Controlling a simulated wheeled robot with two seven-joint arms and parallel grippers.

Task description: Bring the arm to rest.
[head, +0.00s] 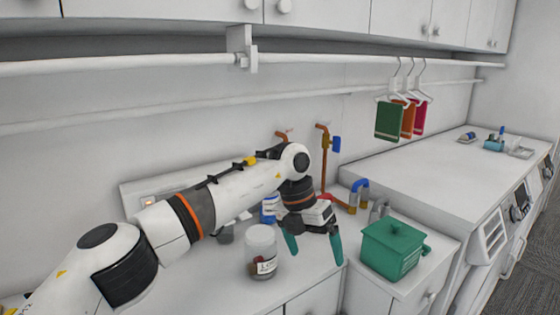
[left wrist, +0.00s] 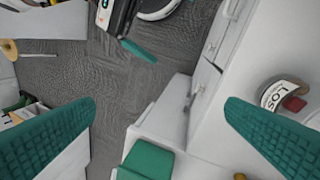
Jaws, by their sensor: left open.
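My left arm reaches in from the left in the head view. Its gripper (head: 313,246) hangs above the white counter with its teal fingers pointing down, spread apart and empty. It is between a lidded jar (head: 262,252) on its left and a green lidded box (head: 393,247) on its right. In the left wrist view, the two fingers of this gripper (left wrist: 160,106) stand wide apart with nothing held. A teal finger (left wrist: 138,50) at the top there looks like part of my right gripper; whether that one is open or shut does not show.
The jar (left wrist: 287,97) and green box (left wrist: 147,160) also show in the left wrist view. A blue-and-white container (head: 268,209) and copper pipes (head: 323,160) stand behind the gripper. Coloured cloths (head: 390,121) hang from a rail. The right counter (head: 420,165) is mostly clear.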

